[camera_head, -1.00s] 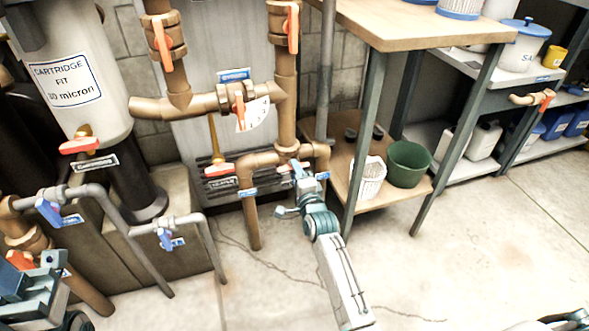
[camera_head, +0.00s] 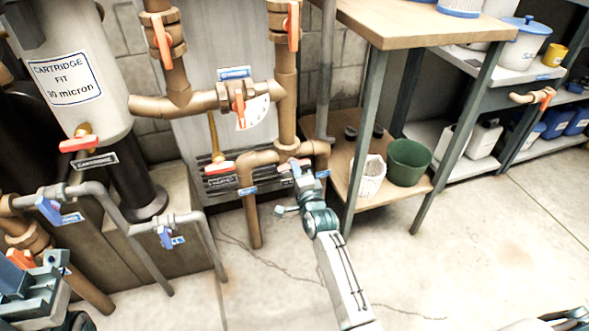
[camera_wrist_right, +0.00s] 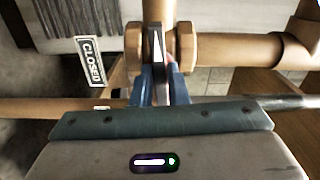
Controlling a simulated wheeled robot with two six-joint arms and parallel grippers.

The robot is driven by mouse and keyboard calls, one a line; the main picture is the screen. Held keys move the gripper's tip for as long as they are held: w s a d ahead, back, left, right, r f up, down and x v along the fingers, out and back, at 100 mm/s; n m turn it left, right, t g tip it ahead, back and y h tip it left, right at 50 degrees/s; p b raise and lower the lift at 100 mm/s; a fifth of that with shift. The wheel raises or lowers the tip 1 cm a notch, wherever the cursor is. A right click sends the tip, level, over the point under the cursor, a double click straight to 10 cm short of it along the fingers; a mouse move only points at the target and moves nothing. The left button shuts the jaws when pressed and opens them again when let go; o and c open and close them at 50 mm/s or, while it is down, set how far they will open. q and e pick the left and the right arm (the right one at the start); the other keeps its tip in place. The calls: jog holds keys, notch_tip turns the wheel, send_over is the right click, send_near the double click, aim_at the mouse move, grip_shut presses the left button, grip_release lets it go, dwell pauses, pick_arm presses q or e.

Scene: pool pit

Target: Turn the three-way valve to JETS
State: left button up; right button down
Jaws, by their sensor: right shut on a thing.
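The three-way valve (camera_head: 288,147) is a brown pipe tee low in the middle of the head view, with one branch down to the left and one to the right. Small blue labels (camera_head: 247,190) (camera_head: 322,174) mark the two branches; their words are too small to read. My right gripper (camera_head: 296,168) is at the valve's front. In the right wrist view its blue fingers (camera_wrist_right: 160,88) are shut on the valve's narrow handle (camera_wrist_right: 157,58), which stands between two brown collars. My left gripper (camera_head: 50,262) is partly in view at the lower left; its fingertips are unclear.
Other orange-handled valves (camera_head: 238,103) and blue-handled ones (camera_head: 48,208) sit on nearby pipes. A CLOSED tag (camera_wrist_right: 93,62) hangs left of the fingers. A wooden bench (camera_head: 400,22) stands right, with a green bucket (camera_head: 409,162) and white basket (camera_head: 370,178) on its low shelf.

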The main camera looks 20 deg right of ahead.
jog(key=n+b, duration=0.3)
jog(key=n, duration=2.5)
jog(key=shift+f, duration=0.1)
jog(key=shift+m+p, duration=0.4)
jog(key=shift+p, duration=0.1)
jog(key=c, duration=1.3)
grip_release()
jog(key=shift+s, duration=0.1)
